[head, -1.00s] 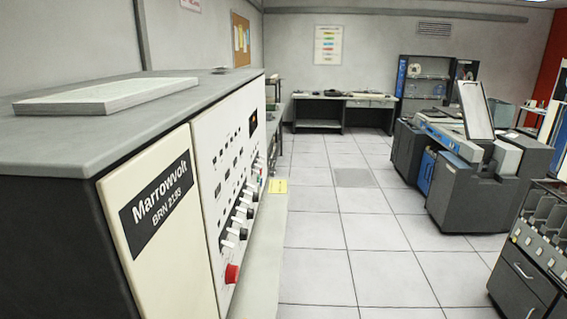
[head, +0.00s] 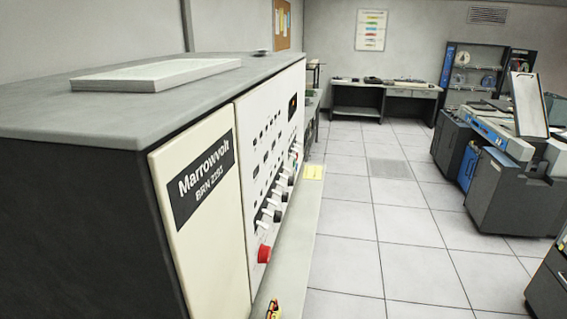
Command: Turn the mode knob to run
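The mode knob is on the control panel (head: 262,165) of the Marrowvolt machine (head: 197,200) at the left, seen at a steep angle. A row of black and white knobs (head: 277,192) runs along the panel's lower part. I cannot tell which one is the mode knob, and no lettering by them is legible. A red round button (head: 264,254) sits at the near lower end of the panel. Neither of my grippers is in view.
Tiled floor (head: 345,235) is open to the right. A blue-grey card machine (head: 505,185) stands beyond it.

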